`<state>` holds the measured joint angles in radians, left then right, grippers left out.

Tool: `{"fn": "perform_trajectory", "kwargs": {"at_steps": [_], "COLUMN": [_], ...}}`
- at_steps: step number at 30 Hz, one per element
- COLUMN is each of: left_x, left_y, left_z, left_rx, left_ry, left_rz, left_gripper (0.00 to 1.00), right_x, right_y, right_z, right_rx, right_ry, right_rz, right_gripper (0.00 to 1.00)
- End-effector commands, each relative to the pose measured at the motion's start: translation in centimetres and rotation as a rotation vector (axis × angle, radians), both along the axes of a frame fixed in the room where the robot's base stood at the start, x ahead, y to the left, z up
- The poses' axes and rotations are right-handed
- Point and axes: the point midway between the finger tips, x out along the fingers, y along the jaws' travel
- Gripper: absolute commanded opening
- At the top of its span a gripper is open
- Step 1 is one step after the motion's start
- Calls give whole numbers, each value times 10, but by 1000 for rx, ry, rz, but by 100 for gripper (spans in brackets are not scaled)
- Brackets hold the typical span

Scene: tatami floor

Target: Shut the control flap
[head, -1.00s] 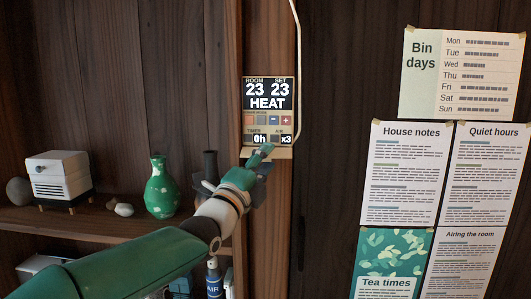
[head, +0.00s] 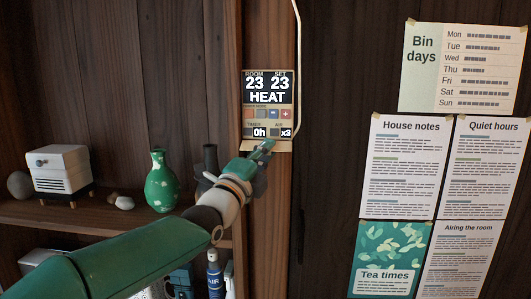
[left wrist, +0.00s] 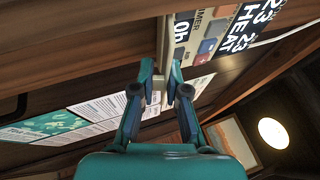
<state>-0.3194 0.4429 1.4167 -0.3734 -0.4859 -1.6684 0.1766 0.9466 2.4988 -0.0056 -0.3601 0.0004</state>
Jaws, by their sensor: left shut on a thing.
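The control panel (head: 268,97) is fixed to a wooden post and reads ROOM 23, SET 23, HEAT, with a row of small buttons and TIMER 0h and AIR x3 below. Its pale flap (head: 248,146) sticks out along the panel's bottom edge, folded down, with the buttons uncovered. My left gripper (head: 266,146) is at the flap's right part, shut on it and partly hiding it. In the left wrist view the two fingertips (left wrist: 162,72) pinch at the flap (left wrist: 163,40) beside the panel (left wrist: 215,30). My right gripper is not in view.
A pale cable (head: 298,60) runs down beside the panel. On the left, a shelf (head: 100,215) holds a green vase (head: 163,185), a white box-shaped device (head: 62,168) and stones. Paper notices (head: 404,165) hang on the dark wall at right.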

Motion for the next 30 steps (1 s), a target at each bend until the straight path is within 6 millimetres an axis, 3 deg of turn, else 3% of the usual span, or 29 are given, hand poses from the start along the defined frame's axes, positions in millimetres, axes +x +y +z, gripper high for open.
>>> {"fn": "perform_trajectory", "kwargs": {"at_steps": [20, 30], "left_x": [-4, -4], "left_y": [-1, -1], "left_z": [13, 18], "left_rx": [6, 5], "left_ry": [405, 569], "left_rz": [-1, 0], "left_gripper": [0, 0], "right_x": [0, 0], "right_y": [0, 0], "right_z": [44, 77], "right_rx": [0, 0], "right_ry": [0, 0], "right_rz": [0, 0], "right_gripper": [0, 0]}}
